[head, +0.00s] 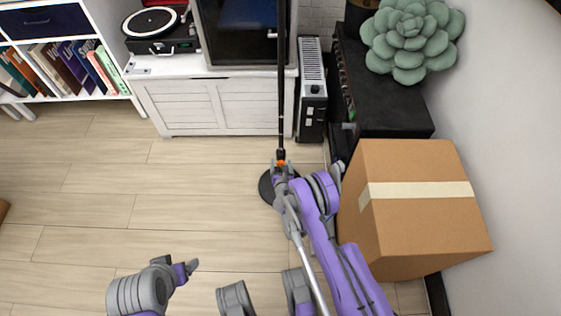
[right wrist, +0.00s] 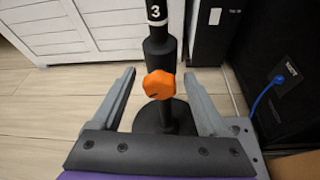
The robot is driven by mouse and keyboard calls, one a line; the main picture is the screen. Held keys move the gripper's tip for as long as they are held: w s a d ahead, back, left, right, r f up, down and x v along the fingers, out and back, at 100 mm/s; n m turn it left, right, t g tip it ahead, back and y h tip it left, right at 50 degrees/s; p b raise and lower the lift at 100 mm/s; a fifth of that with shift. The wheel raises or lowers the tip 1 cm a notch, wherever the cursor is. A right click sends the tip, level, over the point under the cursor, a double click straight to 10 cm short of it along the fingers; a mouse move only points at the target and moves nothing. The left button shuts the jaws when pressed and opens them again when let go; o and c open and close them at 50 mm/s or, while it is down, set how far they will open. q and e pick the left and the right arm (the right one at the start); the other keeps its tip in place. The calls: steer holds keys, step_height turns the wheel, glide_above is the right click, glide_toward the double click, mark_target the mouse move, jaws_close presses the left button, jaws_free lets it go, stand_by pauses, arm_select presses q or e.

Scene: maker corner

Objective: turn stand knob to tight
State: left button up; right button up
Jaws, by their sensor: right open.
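The stand is a thin black pole (head: 281,95) rising from a round black base (head: 267,187) on the floor. Its orange knob (right wrist: 160,85) sits low on the pole, just below a thicker black collar, with a small dark mark on its face. The knob shows as a small orange spot in the head view (head: 281,163). My right gripper (right wrist: 159,73) is open, one finger on each side of the knob, with gaps on both sides. My left gripper (head: 190,267) is low at the left, away from the stand; its jaw opening is unclear.
A cardboard box (head: 415,215) stands close to the right of my right arm. A grey heater (head: 312,90) and a black speaker-like cabinet (head: 385,95) are behind. A white cabinet (head: 205,105) stands at the back. The floor left of the stand is clear.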

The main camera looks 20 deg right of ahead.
steer(key=shift+s, duration=0.1)
steer(key=shift+c, duration=0.2)
jaws_close()
steer(key=shift+m+y, duration=0.3)
steer(key=shift+m, duration=0.2)
steer(key=shift+o, duration=0.2)
jaws_free()
